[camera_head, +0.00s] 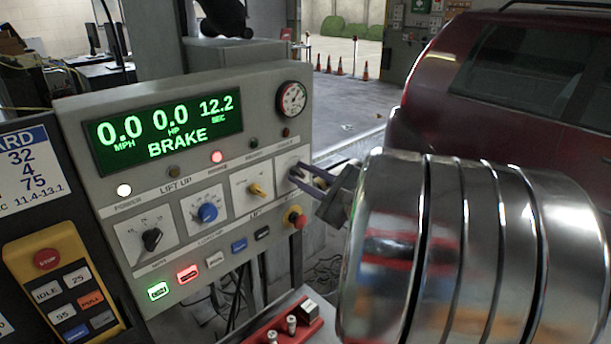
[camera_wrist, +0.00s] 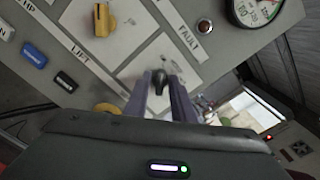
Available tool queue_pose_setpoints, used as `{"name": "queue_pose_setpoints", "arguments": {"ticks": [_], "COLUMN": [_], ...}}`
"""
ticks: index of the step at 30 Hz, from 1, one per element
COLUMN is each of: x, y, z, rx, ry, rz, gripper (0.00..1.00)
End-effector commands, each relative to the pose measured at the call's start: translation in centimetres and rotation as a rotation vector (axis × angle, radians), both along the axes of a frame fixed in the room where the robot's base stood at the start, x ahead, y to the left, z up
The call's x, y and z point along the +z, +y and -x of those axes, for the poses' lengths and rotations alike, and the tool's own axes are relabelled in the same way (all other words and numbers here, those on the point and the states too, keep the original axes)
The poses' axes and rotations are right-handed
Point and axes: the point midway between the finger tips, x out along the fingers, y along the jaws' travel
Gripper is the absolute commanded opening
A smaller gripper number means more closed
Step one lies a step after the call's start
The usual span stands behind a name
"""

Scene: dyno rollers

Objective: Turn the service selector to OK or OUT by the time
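The panel (camera_head: 180,170) carries a row of knobs on white plates. The rightmost knob, which I take for the service selector, is black and small; it shows in the wrist view (camera_wrist: 158,80) on its white plate. Its plate's markings are not readable, so its setting cannot be told. My gripper (camera_head: 303,176) is at this knob, a finger on each side of it. Whether the fingers touch it is not clear. The green display (camera_head: 165,125) reads 0.0 MPH, 0.0 HP, 12.2 SEC and BRAKE.
A yellow lift knob (camera_head: 257,190), a blue knob (camera_head: 207,212) and a black knob (camera_head: 152,238) sit further left. A red-and-yellow stop button (camera_head: 296,217) is just below my gripper. A round gauge (camera_head: 291,98) is above. A red tray (camera_head: 285,330) stands below; a dark red car (camera_head: 500,90) is behind.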

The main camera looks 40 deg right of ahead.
Motion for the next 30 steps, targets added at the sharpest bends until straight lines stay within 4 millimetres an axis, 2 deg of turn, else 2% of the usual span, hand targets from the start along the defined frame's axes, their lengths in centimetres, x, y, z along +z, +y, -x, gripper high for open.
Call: {"name": "queue_pose_setpoints", "arguments": {"ticks": [14, 20, 30], "x": [0.0, 0.0, 0.0], "y": [-0.1, -0.2, -0.3], "z": [0.5, 2.3, 6.5], "rx": [-0.001, -0.004, -0.004], "ry": [-0.001, 0.0, 0.0], "rz": [0.0, 0.0, -0.001], "gripper": [0.28, 0.28, 0.28]}}
